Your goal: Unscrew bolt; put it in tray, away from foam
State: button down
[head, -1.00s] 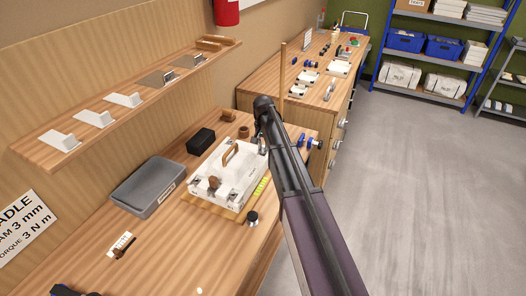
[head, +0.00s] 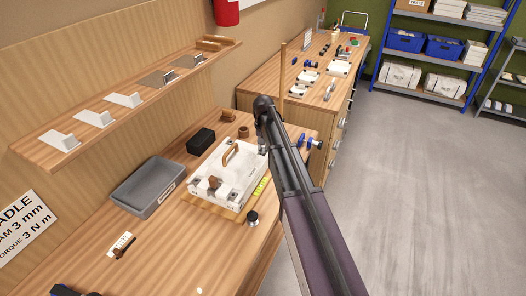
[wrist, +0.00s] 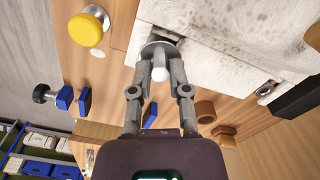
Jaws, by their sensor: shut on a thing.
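In the wrist view my gripper (wrist: 160,72) is shut on a pale bolt (wrist: 160,70) with a round end and a grey disc behind it. The bolt is at the edge of the white fossil case (wrist: 225,35); whether it is still threaded in cannot be told. In the head view the white case (head: 237,178) lies on a wooden board, with a brown handle on top; my arm hides the gripper and the bolt. The grey tray (head: 130,203), with a label on its front, stands open left of the case. I see no clear foam inside it.
A black block (head: 201,141) and brown cylinders (head: 243,132) stand behind the case. A small dark knob (head: 252,218) stands at the bench's front edge. A shelf (head: 130,105) runs above the bench.

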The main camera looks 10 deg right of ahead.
aim_at(263, 146)
jog(key=shift+r, duration=0.25)
jog(key=shift+r+p, duration=0.35)
jog(key=shift+p, duration=0.25)
jog(key=shift+r, duration=0.2)
dwell(0.4)
jog(key=shift+r+p, duration=1.75)
jog(key=shift+p, duration=0.2)
jog(key=shift+r, duration=0.1)
